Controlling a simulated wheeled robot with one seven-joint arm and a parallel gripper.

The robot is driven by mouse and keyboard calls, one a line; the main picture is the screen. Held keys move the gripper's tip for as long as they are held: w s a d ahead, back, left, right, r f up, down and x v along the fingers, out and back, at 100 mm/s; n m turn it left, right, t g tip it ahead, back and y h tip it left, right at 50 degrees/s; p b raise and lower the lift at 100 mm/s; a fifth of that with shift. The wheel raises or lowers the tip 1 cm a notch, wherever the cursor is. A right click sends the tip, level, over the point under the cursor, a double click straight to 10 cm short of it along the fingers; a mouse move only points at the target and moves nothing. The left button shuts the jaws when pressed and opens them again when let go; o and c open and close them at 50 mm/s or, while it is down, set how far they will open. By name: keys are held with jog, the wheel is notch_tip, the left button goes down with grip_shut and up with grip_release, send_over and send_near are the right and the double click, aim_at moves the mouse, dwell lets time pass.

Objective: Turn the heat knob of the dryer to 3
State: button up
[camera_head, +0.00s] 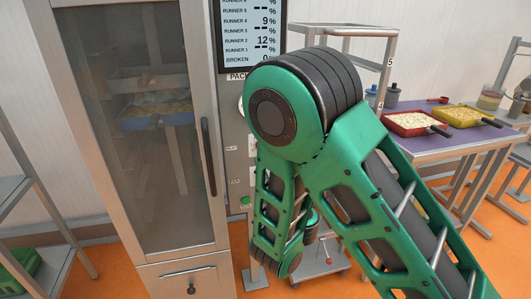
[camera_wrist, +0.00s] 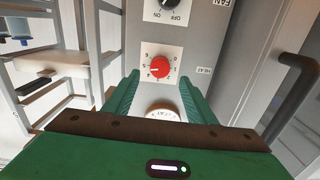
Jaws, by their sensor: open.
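The red heat knob (camera_wrist: 160,67) sits on a white numbered plate on the dryer's grey control panel, beside a HEAT label (camera_wrist: 204,71). The numbers are small, and I cannot tell surely which one the knob points at. My gripper (camera_wrist: 161,88) is open, its two green fingers reaching toward the plate on either side below the knob. Nothing is between them in contact that I can make out. In the head view the dryer (camera_head: 147,130) stands at left with its glass door shut; my arm hides most of its panel and the knob.
A black fan switch (camera_wrist: 170,4) is above the knob, and a white dial (camera_wrist: 162,109) shows between the finger bases. The dryer's door handle (camera_wrist: 291,92) juts out at right. In the head view, a purple table (camera_head: 450,137) with red and yellow trays stands at right.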

jog(key=x, duration=0.8)
dwell(0.4)
jog(key=shift+c, duration=0.2)
jog(key=c, duration=1)
jog(key=shift+d, duration=0.1)
